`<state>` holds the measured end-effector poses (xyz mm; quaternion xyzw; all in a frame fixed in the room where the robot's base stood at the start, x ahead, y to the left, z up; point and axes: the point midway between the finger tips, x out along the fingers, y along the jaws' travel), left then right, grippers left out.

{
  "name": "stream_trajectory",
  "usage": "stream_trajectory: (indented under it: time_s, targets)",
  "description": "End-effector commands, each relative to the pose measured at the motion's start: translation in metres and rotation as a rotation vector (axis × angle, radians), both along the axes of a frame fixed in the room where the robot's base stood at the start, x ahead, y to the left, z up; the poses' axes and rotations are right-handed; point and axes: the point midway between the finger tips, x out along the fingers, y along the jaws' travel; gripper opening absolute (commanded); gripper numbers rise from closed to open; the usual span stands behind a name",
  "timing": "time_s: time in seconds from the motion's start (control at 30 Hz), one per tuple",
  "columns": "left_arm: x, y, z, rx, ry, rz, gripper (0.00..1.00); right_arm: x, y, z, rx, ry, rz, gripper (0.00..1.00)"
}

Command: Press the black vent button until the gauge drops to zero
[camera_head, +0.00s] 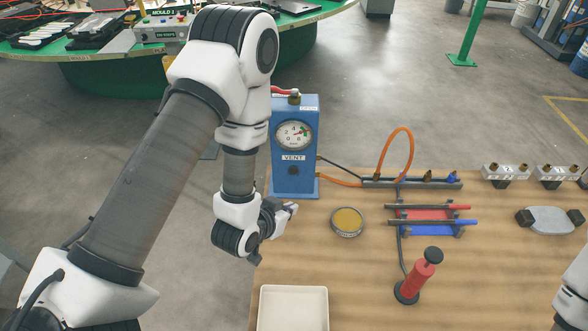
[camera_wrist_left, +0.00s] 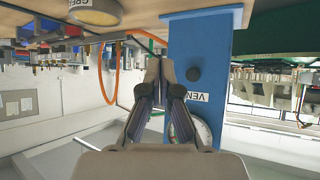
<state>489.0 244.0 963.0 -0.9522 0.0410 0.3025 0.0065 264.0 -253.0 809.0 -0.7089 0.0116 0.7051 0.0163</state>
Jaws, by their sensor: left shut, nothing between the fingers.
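The blue test box (camera_head: 281,178) stands upright at the table's far left edge. The white round gauge (camera_head: 294,135) is on its front face, its needle off to the upper right. The black vent button (camera_head: 293,170) sits below the VENT label. In the left wrist view, which is upside down, the button (camera_wrist_left: 193,74) lies just right of the fingertips and the gauge (camera_wrist_left: 204,132) is partly hidden by a finger. My left gripper (camera_head: 292,208) is shut and empty, in front of the box and below the button. It looks apart from the button. My right gripper is out of view.
A round tin (camera_head: 347,221), a red hand pump (camera_head: 422,272) and a pale tray (camera_head: 293,289) stand on the wooden table. A rack (camera_head: 425,215) with red and blue parts is right of the tin. An orange hose (camera_head: 411,150) arches behind.

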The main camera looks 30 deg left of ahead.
Motion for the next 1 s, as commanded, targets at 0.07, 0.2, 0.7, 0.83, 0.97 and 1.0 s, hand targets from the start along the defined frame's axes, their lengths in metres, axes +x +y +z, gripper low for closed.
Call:
stream_trajectory:
  time_s: [0.07,0.2,0.7,0.83,0.97,1.0]
  targets:
    - [0.003,0.001,0.001,-0.001,-0.002,0.001,0.00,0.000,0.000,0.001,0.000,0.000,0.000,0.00]
    - [0.015,0.007,0.002,-0.001,-0.003,0.002,0.00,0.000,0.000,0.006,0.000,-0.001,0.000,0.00]
    - [0.074,0.036,0.000,0.000,-0.001,0.000,0.00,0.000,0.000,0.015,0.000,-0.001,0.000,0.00]
    - [0.079,0.038,0.000,0.001,0.000,0.001,0.00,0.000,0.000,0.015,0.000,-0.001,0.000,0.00]
    - [0.079,0.038,0.000,0.000,0.001,0.000,0.00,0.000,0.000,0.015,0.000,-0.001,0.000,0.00]
    - [0.079,0.038,0.000,0.000,0.001,0.000,0.00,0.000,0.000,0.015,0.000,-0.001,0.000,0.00]
